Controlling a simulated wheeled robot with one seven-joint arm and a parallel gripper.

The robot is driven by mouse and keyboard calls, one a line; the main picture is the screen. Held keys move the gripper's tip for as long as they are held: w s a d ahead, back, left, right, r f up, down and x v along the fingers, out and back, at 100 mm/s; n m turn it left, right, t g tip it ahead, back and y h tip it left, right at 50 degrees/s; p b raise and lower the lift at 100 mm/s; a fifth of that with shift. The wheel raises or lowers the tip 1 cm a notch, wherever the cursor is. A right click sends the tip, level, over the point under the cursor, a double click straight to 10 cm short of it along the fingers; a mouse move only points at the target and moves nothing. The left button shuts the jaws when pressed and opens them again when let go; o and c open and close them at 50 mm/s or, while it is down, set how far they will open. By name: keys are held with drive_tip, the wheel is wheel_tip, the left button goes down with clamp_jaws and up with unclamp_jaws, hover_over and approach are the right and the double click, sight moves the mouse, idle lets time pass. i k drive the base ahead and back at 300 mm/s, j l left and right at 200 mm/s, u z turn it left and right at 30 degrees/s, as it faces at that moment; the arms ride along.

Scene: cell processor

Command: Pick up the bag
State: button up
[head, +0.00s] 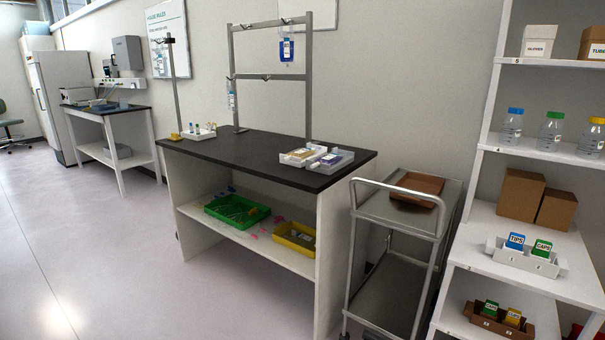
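A small bag with a blue edge and a pale label (286,49) hangs from the upper bar of the grey metal rack (309,75). The rack stands at the back of the dark-topped bench (250,152). A second, narrow pale pouch-like item (231,97) hangs at the rack's left post; I cannot tell exactly what it is. My gripper is not in view.
White trays with small items (316,158) sit at the bench's right end, and a small rack of tubes (199,132) at its left. A metal cart (398,218) and white shelves (487,215) stand to the right. The floor (110,260) at left is clear.

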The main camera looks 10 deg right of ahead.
sight(331, 157)
drive_tip(key=i, duration=0.7)
drive_tip(key=z, duration=0.25)
drive_tip(key=i+j+z, duration=0.15)
drive_tip(key=z, duration=0.3)
drive_tip(key=i+j+z, duration=0.15)
drive_tip(key=j+z, duration=0.3)
drive_tip(key=i+j+z, duration=0.1)
drive_tip(key=z, duration=0.35)
